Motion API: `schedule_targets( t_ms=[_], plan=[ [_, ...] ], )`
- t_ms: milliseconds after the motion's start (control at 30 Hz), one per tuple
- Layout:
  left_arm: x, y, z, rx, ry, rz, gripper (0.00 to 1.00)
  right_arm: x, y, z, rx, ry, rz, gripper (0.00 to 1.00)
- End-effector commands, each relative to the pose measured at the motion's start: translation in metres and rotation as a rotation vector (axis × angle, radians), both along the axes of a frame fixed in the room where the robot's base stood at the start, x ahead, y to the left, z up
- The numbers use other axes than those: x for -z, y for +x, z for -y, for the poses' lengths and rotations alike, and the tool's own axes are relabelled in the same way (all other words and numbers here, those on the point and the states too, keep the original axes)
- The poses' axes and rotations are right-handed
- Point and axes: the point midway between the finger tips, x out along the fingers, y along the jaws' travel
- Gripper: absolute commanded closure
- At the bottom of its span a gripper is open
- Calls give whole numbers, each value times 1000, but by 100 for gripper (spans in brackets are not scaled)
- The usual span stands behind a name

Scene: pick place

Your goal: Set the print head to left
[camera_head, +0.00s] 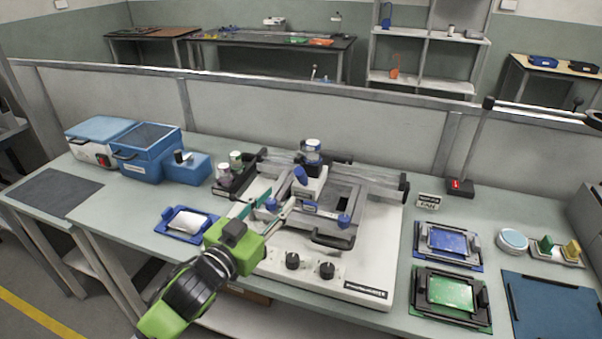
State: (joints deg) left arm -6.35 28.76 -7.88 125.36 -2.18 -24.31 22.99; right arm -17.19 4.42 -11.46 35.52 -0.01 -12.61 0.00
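The printer (355,270) is a white machine in the middle of the bench. Its print head (312,187), a white block with a blue knob (300,176) and a blue-topped jar, sits near the middle of a rail (372,180) running left to right. My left gripper (278,201) is in front of and to the left of the print head, above the machine's left side. Its two fingers are apart, with nothing clearly held between them. It looks apart from the head, though the exact gap is hard to judge. My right gripper is not in view.
Blue boxes (146,152) and a rack of small jars (234,172) stand left of the printer. A blue tray (187,223) lies at the front left. Screen frames (450,290) and a lamp (460,187) are at the right. A low wall (320,118) closes the back.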

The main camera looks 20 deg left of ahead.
Motion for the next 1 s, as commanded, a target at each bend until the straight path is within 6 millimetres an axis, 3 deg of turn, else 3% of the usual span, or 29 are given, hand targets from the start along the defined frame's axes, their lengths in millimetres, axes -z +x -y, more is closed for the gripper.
schedule_targets(
  t_ms=[500, 700, 1000],
  plan=[
    [-2, 92, 19, -1, 0, -1, 66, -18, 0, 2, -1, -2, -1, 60],
    [0, 112, 23, 0, 0, -2, 66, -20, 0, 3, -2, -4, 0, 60],
    [1, 117, 24, 0, 1, -3, 66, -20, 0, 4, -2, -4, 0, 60]
  ],
)
